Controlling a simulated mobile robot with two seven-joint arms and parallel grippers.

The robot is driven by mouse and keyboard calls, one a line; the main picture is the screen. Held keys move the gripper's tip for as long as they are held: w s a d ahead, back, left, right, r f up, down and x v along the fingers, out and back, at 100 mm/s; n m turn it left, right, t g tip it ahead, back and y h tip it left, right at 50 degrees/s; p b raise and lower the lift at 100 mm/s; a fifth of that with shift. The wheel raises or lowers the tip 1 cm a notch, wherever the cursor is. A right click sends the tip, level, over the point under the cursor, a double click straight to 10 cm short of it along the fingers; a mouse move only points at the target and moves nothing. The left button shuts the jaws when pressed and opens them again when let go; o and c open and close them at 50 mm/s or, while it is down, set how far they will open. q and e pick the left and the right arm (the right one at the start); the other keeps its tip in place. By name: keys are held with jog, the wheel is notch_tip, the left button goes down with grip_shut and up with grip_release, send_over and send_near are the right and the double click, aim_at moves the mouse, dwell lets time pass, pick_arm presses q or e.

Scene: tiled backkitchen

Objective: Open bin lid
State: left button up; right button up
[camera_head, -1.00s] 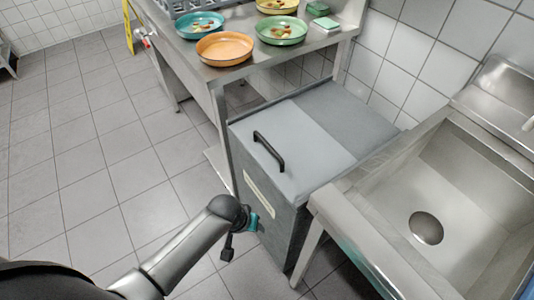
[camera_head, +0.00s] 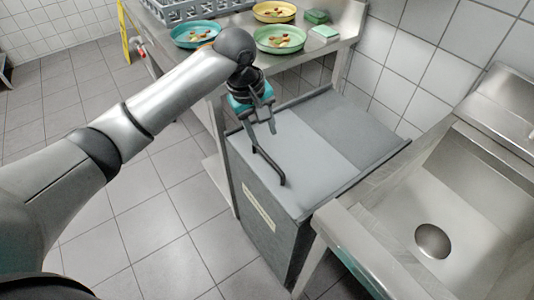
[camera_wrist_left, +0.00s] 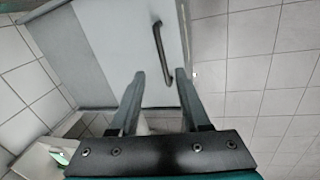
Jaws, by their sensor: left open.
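The grey bin (camera_head: 262,205) stands between the steel counter and the sink, and its lid (camera_head: 300,135) lies flat and closed. A black bar handle (camera_head: 268,167) runs along the lid's left part. My left gripper (camera_head: 262,127) is above the lid at the handle's far end, fingers pointing down, open. In the left wrist view, the two fingertips (camera_wrist_left: 160,75) are spread, with the handle (camera_wrist_left: 161,50) appearing between and beyond them, closer to the right finger. I cannot tell whether a finger touches the handle. My right gripper is not in view.
A steel counter (camera_head: 335,50) behind the bin holds a blue bowl (camera_head: 190,40), a yellow bowl (camera_head: 274,12), a green bowl (camera_head: 279,42), a grey rack (camera_head: 195,10) and sponges. A steel sink (camera_head: 470,180) stands close on the right. Tiled floor at left is free.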

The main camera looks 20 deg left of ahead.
pick_arm(q)
notch_tip(320, 180, up, 2)
jog(key=a+r+n, duration=0.1)
jog(key=a+n, duration=0.1)
jog(key=b, duration=0.4)
send_over(268, 158)
jog(key=s, duration=0.1)
jog(key=s+a+f+x, duration=0.1)
jog(key=s+a+x, duration=0.1)
jog(key=x, duration=0.9)
jog(key=b+x, duration=0.1)
jog(key=x, duration=0.2)
jog(key=shift+w+a+f, duration=0.15)
jog(key=shift+f, duration=0.1)
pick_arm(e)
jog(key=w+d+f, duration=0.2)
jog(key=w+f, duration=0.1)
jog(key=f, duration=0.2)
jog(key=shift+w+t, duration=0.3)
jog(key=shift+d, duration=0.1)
pick_arm(q)
grip_shut()
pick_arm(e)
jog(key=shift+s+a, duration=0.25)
